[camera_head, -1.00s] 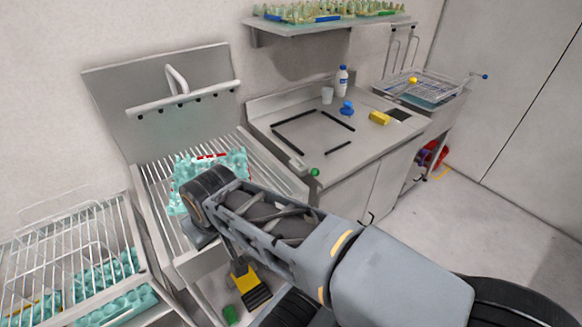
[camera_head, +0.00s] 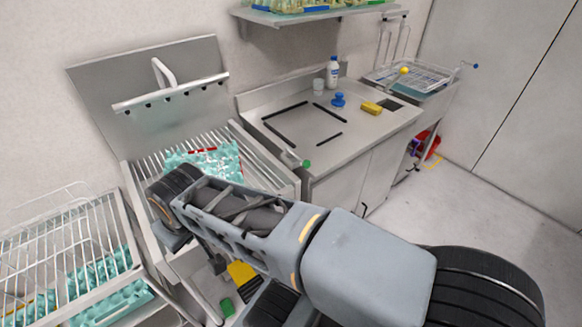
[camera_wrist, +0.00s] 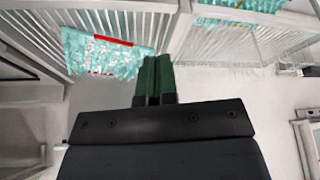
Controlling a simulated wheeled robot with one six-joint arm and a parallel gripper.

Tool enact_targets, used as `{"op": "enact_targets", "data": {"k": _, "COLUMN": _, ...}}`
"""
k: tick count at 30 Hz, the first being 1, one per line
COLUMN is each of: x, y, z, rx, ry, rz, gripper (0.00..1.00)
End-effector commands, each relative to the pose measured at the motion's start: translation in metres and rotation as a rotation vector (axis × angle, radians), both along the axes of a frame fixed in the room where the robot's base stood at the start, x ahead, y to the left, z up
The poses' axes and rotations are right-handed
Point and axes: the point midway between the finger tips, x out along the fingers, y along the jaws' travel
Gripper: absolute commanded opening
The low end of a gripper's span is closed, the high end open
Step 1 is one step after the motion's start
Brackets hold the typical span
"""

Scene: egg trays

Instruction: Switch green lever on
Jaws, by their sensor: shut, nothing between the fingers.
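A green knob (camera_head: 306,164) sits at the front left corner of the counter in the head view, at the end of a short pale piece; it looks like the green lever. It is not recognisable in the wrist view. My gripper (camera_wrist: 153,78) shows in the wrist view with its two dark green fingers shut together and nothing between them. My arm crosses the lower middle of the head view, left of and below the knob. A small green piece (camera_head: 227,307) shows low beside a yellow part (camera_head: 241,272); I cannot tell what it belongs to.
A slatted rack (camera_head: 262,158) holds a turquoise egg tray (camera_head: 225,160); the tray also shows in the wrist view (camera_wrist: 75,50). A wire rack (camera_head: 50,245) stands at left. The counter (camera_head: 350,140) carries a bottle (camera_head: 332,72) and a yellow sponge (camera_head: 371,108). Floor at right is clear.

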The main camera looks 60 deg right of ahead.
Motion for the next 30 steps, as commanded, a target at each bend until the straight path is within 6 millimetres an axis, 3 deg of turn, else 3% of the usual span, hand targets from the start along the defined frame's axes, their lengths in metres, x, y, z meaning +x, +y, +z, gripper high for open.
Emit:
{"op": "enact_targets", "data": {"k": 5, "x": 0.002, "y": -0.006, "z": -0.007, "rx": -0.030, "ry": 0.022, "rz": 0.016, "gripper": 0.00}}
{"op": "enact_targets", "data": {"k": 8, "x": 0.009, "y": -0.027, "z": -0.027, "rx": -0.143, "ry": 0.100, "rz": 0.076, "gripper": 0.00}}
{"op": "enact_targets", "data": {"k": 11, "x": 0.020, "y": -0.068, "z": -0.054, "rx": -0.330, "ry": 0.257, "rz": 0.187, "gripper": 0.00}}
{"op": "enact_targets", "data": {"k": 15, "x": 0.035, "y": -0.142, "z": -0.088, "rx": -0.598, "ry": 0.583, "rz": 0.375, "gripper": 0.00}}
{"op": "enact_targets", "data": {"k": 21, "x": 0.055, "y": -0.237, "z": -0.115, "rx": -0.829, "ry": 1.076, "rz": 0.593, "gripper": 0.00}}
{"op": "enact_targets", "data": {"k": 25, "x": 0.065, "y": -0.278, "z": -0.124, "rx": -0.887, "ry": 1.332, "rz": 0.681, "gripper": 0.00}}
{"op": "enact_targets", "data": {"k": 30, "x": 0.073, "y": -0.306, "z": -0.129, "rx": -0.911, "ry": 1.529, "rz": 0.740, "gripper": 0.00}}
